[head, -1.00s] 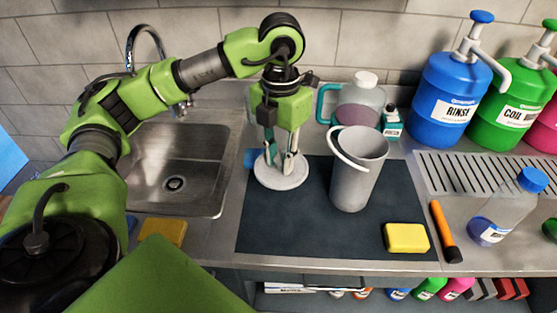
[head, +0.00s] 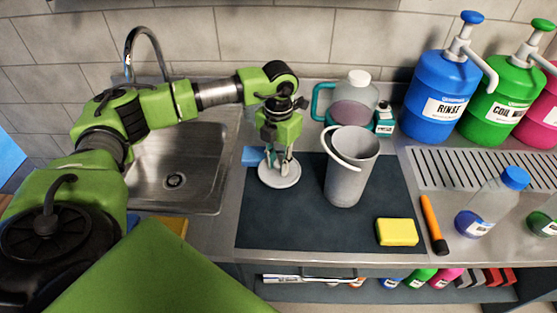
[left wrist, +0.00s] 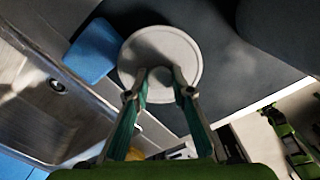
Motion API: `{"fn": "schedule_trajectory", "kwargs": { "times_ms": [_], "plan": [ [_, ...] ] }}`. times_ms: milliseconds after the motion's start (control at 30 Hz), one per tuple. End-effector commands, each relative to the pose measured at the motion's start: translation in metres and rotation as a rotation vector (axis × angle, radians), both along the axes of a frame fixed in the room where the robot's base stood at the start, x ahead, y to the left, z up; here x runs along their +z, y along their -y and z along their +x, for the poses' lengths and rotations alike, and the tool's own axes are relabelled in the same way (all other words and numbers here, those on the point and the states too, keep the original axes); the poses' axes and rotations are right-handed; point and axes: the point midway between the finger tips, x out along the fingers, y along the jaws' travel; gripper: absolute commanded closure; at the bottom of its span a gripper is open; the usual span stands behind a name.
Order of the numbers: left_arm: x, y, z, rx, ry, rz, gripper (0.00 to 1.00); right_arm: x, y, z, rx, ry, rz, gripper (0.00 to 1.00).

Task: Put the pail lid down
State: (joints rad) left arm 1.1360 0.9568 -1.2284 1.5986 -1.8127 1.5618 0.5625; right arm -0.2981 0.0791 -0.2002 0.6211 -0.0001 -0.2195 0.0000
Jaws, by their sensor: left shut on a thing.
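The pail lid (head: 279,179) is a round light-grey disc at the back left corner of the dark mat. My left gripper (head: 279,162) points down at it with its fingers shut on its top, where a small knob is mostly hidden. In the left wrist view the lid (left wrist: 185,48) lies flat ahead of the fingertips (left wrist: 160,72). Whether its underside touches the mat cannot be told. The grey pail (head: 351,175) stands upright and open on the mat, to the right of the lid, its white handle tipped to the left. My right gripper is not in view.
The dark mat (head: 300,225) is clear in front of the lid. A blue block or cloth (head: 251,155) lies close behind the lid. A yellow sponge (head: 397,232) sits front right. The sink (head: 180,165) is left; a jug (head: 350,100) stands behind the pail.

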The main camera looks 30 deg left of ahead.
Motion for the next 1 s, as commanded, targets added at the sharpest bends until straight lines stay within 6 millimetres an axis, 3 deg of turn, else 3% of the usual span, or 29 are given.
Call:
{"fn": "schedule_trajectory", "kwargs": {
  "times_ms": [367, 400, 433, 767, 900, 1000],
  "plan": [
    [-0.009, 0.0, 0.0, 0.0, -0.001, 0.0, 0.99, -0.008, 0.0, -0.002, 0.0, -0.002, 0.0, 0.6],
    [-0.007, 0.0, 0.0, 0.001, 0.0, 0.0, 0.7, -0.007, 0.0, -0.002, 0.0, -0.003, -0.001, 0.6],
    [-0.007, 0.0, 0.0, 0.001, 0.0, 0.0, 0.63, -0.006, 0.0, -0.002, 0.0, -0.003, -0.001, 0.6],
    [-0.006, 0.0, 0.0, 0.001, 0.0, 0.0, 0.61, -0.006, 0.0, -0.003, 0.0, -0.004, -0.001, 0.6],
    [0.003, 0.0, 0.0, 0.001, 0.001, 0.0, 0.61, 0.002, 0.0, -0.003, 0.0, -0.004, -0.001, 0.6],
    [0.013, 0.0, 0.001, 0.001, 0.003, -0.001, 0.61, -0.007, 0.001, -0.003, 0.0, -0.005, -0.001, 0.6]
  ]
}}
